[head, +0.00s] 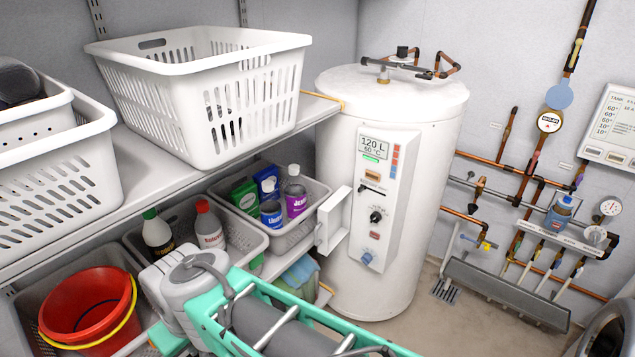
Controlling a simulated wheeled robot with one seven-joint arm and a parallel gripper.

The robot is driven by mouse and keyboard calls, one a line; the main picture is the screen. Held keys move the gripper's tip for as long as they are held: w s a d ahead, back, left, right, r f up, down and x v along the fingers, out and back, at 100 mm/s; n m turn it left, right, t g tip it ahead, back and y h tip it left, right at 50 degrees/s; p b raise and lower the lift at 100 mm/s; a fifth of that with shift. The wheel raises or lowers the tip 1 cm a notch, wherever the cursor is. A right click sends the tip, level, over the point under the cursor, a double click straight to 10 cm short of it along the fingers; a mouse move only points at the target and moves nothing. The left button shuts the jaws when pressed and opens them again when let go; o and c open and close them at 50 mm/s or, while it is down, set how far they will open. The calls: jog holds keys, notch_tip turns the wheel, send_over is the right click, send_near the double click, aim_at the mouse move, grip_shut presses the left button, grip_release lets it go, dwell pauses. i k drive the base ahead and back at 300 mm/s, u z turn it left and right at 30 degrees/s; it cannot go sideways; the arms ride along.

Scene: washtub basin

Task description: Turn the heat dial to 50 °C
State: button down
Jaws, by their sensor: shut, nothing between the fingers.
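A white water tank (345,115) stands upright in the back corner. Its front panel (399,210) has a display (372,145) that appears to read 120 L and 60 °C. A black dial (377,215) sits midway down the panel, and a blue knob (367,259) sits at the bottom. The pictures do not name either as the heat dial, and the black dial's marks are too small to read. A small white door (333,221) stands open at the panel's left. My grey and teal arm crosses the bottom middle; my gripper does not show.
Shelves at left hold white baskets (200,85), several bottles and a red bucket (88,305). Copper pipes (510,170), a gauge (610,207) and a wall unit (612,125) are at right. A grey trough (505,292) lies below. Floor before the tank is partly clear.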

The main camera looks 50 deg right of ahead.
aim_at(376, 217)
jog(key=z, duration=1.85)
jog(key=k, duration=0.5)
jog(key=u, duration=1.1)
jog(key=i, duration=0.75)
jog(key=z, duration=0.5)
